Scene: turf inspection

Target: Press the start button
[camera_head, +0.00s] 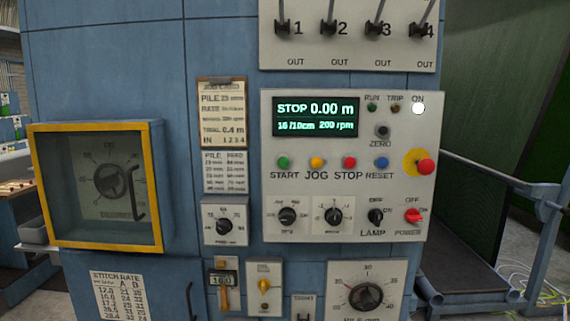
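The green start button (283,162) is on the white control panel (300,240), above the label START. To its right are a yellow JOG button (317,162), a red STOP button (349,162) and a blue RESET button (381,162). The display (316,115) above reads STOP 0.00 m and 200 rpm. The ON lamp (418,108) glows white; the RUN lamp (372,107) looks dark. Neither gripper is in view.
A red mushroom button (425,166) on a yellow disc sticks out at the panel's right. A yellow-framed box (97,187) juts out at left. Levers (331,28) stand above the panel. A blue railing (500,180) is at right. The space before the buttons looks clear.

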